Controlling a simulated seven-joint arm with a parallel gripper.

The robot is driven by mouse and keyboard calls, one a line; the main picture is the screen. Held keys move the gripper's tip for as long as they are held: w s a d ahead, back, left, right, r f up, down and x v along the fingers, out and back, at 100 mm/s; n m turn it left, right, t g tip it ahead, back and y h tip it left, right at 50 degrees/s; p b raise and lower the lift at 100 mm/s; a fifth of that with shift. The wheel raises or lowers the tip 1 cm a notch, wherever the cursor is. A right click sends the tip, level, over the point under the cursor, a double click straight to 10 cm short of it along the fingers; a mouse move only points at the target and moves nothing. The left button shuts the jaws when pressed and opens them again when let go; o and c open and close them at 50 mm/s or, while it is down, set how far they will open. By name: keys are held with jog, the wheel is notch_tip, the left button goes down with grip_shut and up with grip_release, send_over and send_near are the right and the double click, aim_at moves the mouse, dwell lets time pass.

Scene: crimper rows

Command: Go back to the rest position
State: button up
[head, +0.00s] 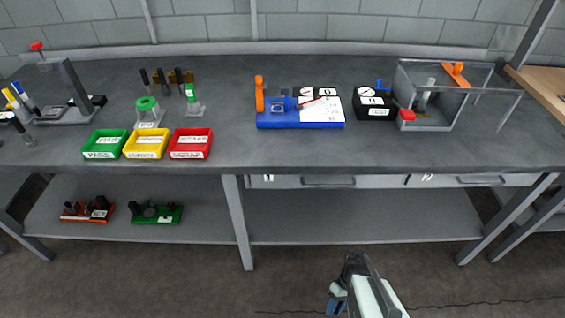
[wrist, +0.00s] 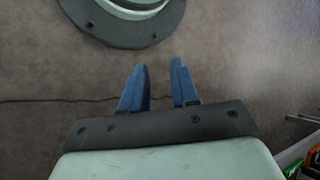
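My gripper (wrist: 158,68) shows in the wrist view as two blue fingers with a clear gap between them, and nothing is held there. In the head view the arm hides part of the gripper.
The bench holds green (head: 105,144), yellow (head: 146,144) and red (head: 191,143) bins, a blue fixture (head: 300,123), a black box (head: 374,103) and a grey enclosure (head: 430,120). A lower shelf (head: 350,230) holds red and green devices at left. Open floor surrounds my gripper.

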jog(key=s+a+r+m+h, duration=0.2)
jog(key=s+r+m+h, duration=0.1)
jog(key=s, duration=0.5)
jog(key=shift+s+r+m+h, duration=0.4)
jog(key=shift+r+m, duration=0.2)
jog(key=shift+r, duration=0.1)
